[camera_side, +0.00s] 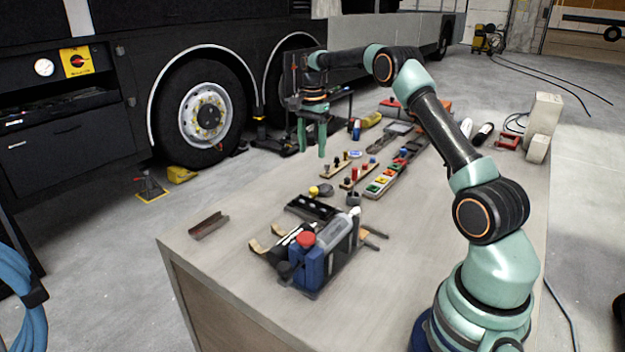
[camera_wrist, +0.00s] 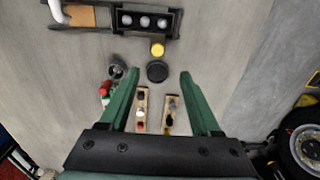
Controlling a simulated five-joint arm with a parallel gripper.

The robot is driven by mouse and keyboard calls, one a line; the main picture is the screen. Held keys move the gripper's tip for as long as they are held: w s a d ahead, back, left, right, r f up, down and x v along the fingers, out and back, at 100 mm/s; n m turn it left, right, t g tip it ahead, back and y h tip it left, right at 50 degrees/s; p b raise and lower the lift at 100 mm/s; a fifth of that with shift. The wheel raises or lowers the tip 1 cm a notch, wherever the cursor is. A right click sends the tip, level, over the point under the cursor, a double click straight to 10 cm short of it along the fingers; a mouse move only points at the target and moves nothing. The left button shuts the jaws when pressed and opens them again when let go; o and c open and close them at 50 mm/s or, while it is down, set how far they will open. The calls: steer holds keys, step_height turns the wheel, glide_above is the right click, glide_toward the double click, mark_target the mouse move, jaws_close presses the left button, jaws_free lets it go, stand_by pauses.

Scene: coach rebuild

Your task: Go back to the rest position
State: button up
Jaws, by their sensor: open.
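My gripper (camera_side: 312,148) hangs over the far left part of the workbench (camera_side: 235,258) in the side view, green fingers pointing down. In the wrist view my gripper (camera_wrist: 159,76) has its two fingers wide apart, with nothing held between them. Below it in that view are a dark round cap (camera_wrist: 157,71), a yellow ball-like piece (camera_wrist: 157,49) and two narrow wooden strips with small pegs, the left strip (camera_wrist: 141,108) and the right strip (camera_wrist: 169,112). My arm reaches out from its base at the bench's front right.
A caddy with a blue jug (camera_side: 308,268) stands near the bench's front. A metal angle piece (camera_side: 209,225) lies at its left. A black tray (camera_side: 311,208) and several tools fill the middle. White blocks (camera_side: 542,118) stand at the back right. The bus wheel (camera_side: 205,112) is behind.

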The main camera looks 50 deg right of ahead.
steer(key=s+a+r+n+t, duration=0.1)
steer(key=s+a+r+n, duration=0.4)
steer(key=a, duration=0.3)
steer(key=s+a+r+n+t, duration=0.2)
steer(key=a+r+n, duration=0.2)
steer(key=a+r, duration=0.35)
steer(key=s+a+f+n+t, duration=0.2)
steer(key=s+a+n, duration=0.7)
steer(key=s, duration=0.5)
steer(key=shift+a+f+t, duration=0.3)
steer(key=shift+a+f, duration=0.15)
steer(key=shift+f, duration=0.05)
